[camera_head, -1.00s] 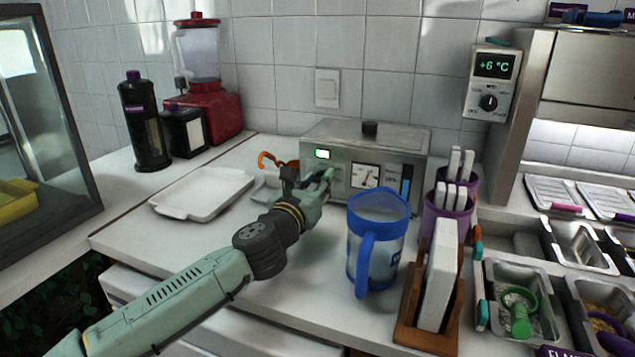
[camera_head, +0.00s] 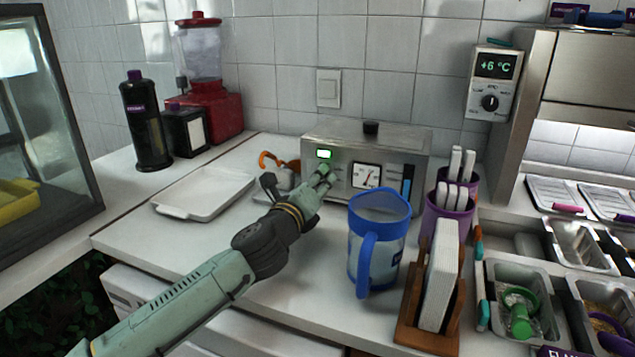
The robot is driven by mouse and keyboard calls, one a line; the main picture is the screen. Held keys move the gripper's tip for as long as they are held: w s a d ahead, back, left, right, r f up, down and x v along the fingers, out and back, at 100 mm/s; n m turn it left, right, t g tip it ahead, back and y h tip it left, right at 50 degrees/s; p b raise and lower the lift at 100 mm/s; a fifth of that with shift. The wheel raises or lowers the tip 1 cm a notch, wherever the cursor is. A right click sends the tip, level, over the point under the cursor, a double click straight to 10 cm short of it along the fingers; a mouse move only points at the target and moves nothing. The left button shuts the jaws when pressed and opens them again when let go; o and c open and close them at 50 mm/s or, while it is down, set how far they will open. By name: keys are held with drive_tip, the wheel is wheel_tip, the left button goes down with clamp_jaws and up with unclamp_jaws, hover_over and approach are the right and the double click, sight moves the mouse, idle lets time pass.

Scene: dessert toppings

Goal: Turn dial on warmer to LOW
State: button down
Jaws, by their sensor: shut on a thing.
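The warmer (camera_head: 388,145) is a steel box with a black knob on its lid, at the back of the counter. The dial's setting cannot be read.
A blue-rimmed pitcher (camera_head: 377,240) stands close to the right of my arm. A white tray (camera_head: 205,193) and an orange-handled item (camera_head: 272,160) lie to the left. A purple cup (camera_head: 448,208) and a wooden holder (camera_head: 412,320) stand to the right.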

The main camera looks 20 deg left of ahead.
idle(0.5)
drive_tip(key=c, duration=1.2)
unclamp_jaws()
drive_tip(key=shift+c, duration=0.2)
drive_tip(key=s, duration=1.2)
drive_tip(key=shift+a, duration=0.15)
